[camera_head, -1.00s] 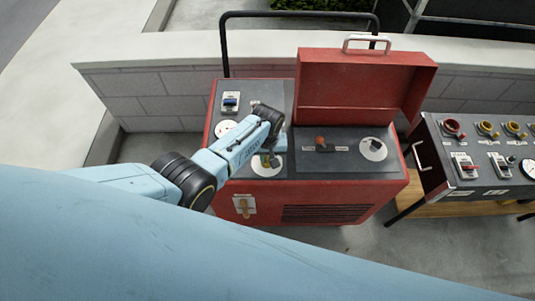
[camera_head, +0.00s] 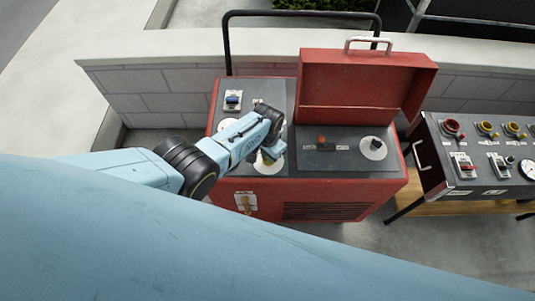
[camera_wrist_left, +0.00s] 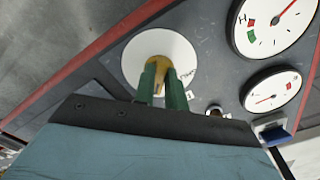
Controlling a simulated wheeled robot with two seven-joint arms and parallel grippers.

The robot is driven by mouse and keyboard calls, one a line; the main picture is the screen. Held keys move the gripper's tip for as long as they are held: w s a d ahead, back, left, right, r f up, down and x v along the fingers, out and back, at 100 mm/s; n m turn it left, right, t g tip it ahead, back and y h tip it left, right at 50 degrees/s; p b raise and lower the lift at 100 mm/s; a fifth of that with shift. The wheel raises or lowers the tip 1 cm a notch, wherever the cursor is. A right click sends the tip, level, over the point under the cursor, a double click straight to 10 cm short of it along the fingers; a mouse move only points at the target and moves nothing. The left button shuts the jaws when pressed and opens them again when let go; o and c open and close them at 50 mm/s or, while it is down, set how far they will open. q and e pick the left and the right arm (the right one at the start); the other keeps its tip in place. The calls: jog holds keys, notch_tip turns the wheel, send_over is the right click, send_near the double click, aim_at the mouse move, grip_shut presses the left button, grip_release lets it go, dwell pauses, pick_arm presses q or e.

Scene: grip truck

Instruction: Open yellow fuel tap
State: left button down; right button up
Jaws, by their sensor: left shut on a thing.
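The yellow fuel tap (camera_wrist_left: 159,88) sits in the middle of a round white plate (camera_wrist_left: 135,58) on the dark top panel of the red machine. In the left wrist view the two green fingers of my left gripper (camera_wrist_left: 164,88) stand on either side of the tap and are shut on it. In the head view my left gripper (camera_head: 274,151) is over the white plate (camera_head: 266,168), and its wrist hides the tap. My right gripper is in neither view.
Two dial gauges (camera_wrist_left: 272,22) (camera_wrist_left: 272,90) are close by the left gripper. A second control console (camera_head: 480,155) stands on the right.

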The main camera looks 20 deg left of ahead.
pick_arm(q)
jog(key=shift+m, duration=0.3)
jog(key=c, duration=1.4)
grip_release()
jog(key=shift+c, duration=0.2)
notch_tip(320, 180, up, 13)
jog(key=p, duration=0.6)
jog(key=shift+r, duration=0.2)
